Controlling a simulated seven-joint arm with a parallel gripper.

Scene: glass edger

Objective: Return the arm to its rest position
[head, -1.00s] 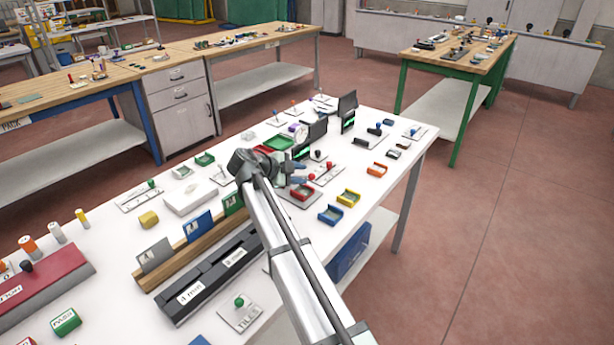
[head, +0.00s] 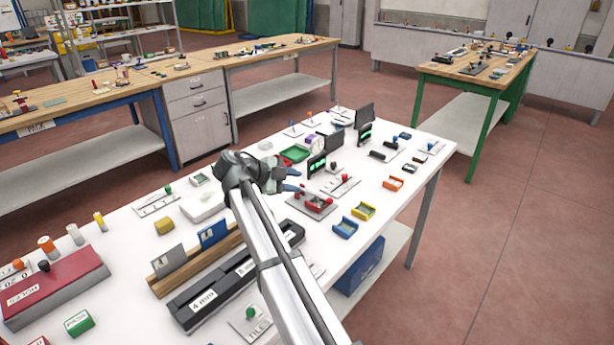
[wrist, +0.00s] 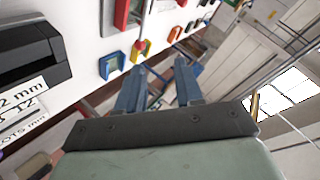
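My arm reaches from the bottom of the head view over the white table (head: 130,237). My gripper (head: 296,180) is above the middle of the table, pointing right, near the red tray device (head: 318,204). In the wrist view my gripper (wrist: 158,78) shows two blue-grey fingers standing apart with nothing between them, so it is open and empty. Part of the table behind my arm is hidden.
A wooden rack with grey and blue plates (head: 213,234) and a black slotted block (head: 200,306) stand left of my arm. Blue (head: 344,228) and yellow (head: 364,211) trays lie right of it. Dark screens (head: 334,140) stand behind. The red floor at right is clear.

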